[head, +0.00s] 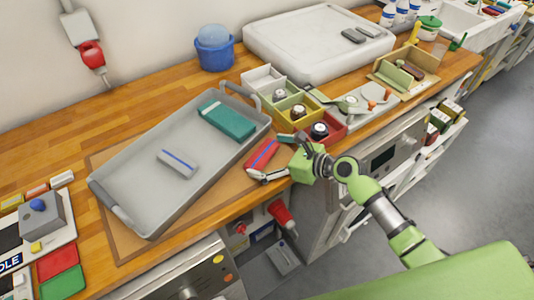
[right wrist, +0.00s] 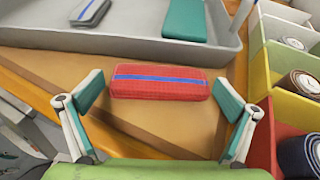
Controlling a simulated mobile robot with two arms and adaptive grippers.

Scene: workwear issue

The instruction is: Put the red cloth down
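The red cloth (head: 262,154) is a folded bundle with a blue stripe. It lies flat on the brown mat, just right of the grey tray. In the right wrist view the red cloth (right wrist: 160,88) lies across the space between the fingertips. My right gripper (head: 276,158) is open, with one finger near each end of the cloth. In the right wrist view the fingers (right wrist: 158,98) stand wide, with narrow gaps to the cloth's ends. My left gripper is not in view.
The grey tray (head: 135,193) holds a teal cloth (head: 228,119) and a grey cloth with a blue stripe (head: 178,163). The brown mat (head: 130,242) is bare near the counter's front edge.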

